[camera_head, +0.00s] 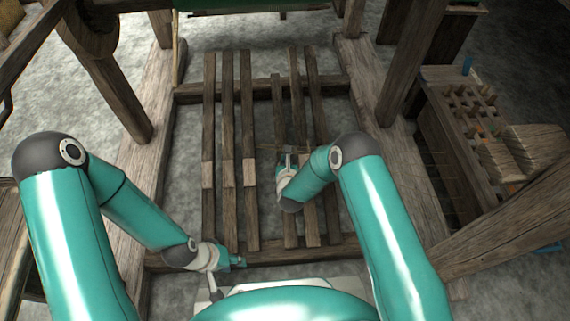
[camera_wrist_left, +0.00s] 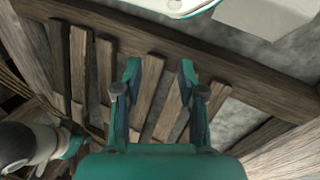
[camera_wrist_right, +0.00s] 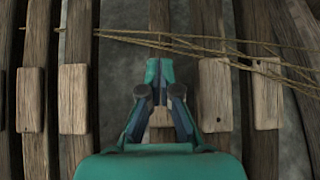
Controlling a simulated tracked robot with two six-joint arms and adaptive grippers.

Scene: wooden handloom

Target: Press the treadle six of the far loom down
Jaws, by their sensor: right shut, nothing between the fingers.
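Six wooden treadles lie side by side in the far loom's floor frame. No numbers show on them; the rightmost treadle (camera_head: 312,82) is partly hidden by my right arm and also shows in the right wrist view (camera_wrist_right: 265,98). My right gripper (camera_head: 288,153) is shut and empty, over the fourth treadle (camera_wrist_right: 159,117) from the left, to the left of the rightmost one. I cannot tell whether it touches. Its closed fingertips show in the right wrist view (camera_wrist_right: 160,68). My left gripper (camera_head: 240,261) is open and empty near the treadles' near ends; its spread fingers show in the left wrist view (camera_wrist_left: 158,75).
Thin cords (camera_wrist_right: 200,47) cross above the treadles ahead of my right gripper. A near crossbeam (camera_head: 300,250) and side beams (camera_head: 150,170) bound the frame. Thick posts (camera_head: 395,70) rise on the right. A wooden rack with pegs (camera_head: 465,105) stands further right.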

